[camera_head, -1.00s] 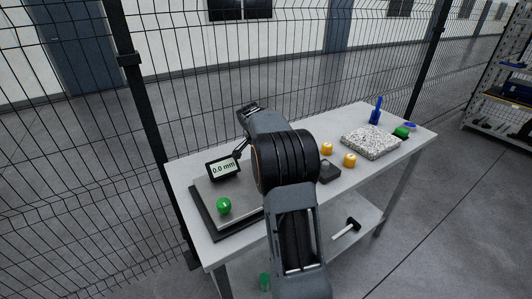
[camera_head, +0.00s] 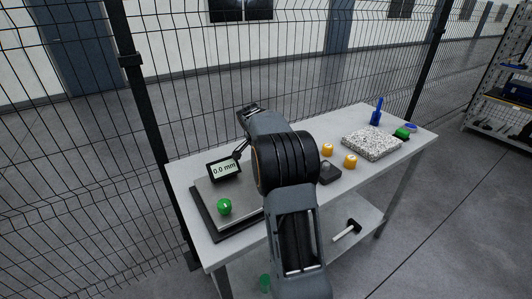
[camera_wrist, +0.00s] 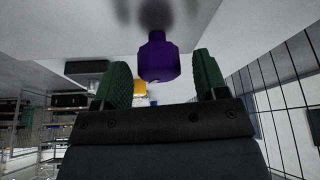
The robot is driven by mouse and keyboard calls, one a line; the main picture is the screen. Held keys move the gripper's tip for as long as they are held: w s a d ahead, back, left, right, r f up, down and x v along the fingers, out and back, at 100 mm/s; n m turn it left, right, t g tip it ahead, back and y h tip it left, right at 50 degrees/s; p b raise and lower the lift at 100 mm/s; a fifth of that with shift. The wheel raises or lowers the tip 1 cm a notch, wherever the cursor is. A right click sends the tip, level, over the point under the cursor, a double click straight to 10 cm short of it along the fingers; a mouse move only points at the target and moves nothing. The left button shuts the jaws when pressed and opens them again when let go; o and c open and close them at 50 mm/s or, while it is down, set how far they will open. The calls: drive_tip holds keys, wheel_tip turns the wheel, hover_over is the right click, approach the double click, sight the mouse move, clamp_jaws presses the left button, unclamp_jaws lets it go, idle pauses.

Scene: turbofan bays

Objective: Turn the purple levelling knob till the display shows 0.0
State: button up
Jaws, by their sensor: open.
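The display (camera_head: 224,168) stands at the back of the levelling plate (camera_head: 240,196) in the head view and reads 0.0 mm. The purple knob (camera_wrist: 158,60) shows only in the wrist view, with a narrower neck and a broad faceted body; my arm probably hides it in the head view. My gripper (camera_wrist: 162,64) is open, with one green-padded finger on each side of the knob. A gap shows between the knob and each finger, so I see no contact. My fingers cannot be made out in the head view.
A green ball (camera_head: 224,206) sits on the plate. Two yellow pieces (camera_head: 350,160), a dark block (camera_head: 329,173), a speckled stone slab (camera_head: 371,143) and blue and green items stand rightward on the table. A hammer (camera_head: 347,230) lies on the lower shelf. A mesh fence runs behind.

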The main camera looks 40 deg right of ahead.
drive_tip(key=v, duration=1.3)
drive_tip(key=shift+a+r, duration=0.15)
drive_tip(key=shift+r, duration=0.2)
drive_tip(key=s+a+f+n+t+y+p, duration=0.1)
drive_tip(key=s+a+f+n+t+y, duration=0.1)
drive_tip(key=s+a+n, duration=0.85)
drive_tip(key=s+a+f+n+y, duration=0.2)
drive_tip(key=s+a+f+n, duration=0.3)
drive_tip(key=s+a+f, duration=0.3)
drive_tip(key=s+a, duration=0.2)
drive_tip(key=s, duration=0.2)
drive_tip(key=shift+s+a+t+p, duration=0.15)
drive_tip(key=shift+s+t+p, duration=0.05)
drive_tip(key=shift+t+p, duration=0.2)
drive_tip(key=shift+r, duration=0.1)
idle(0.7)
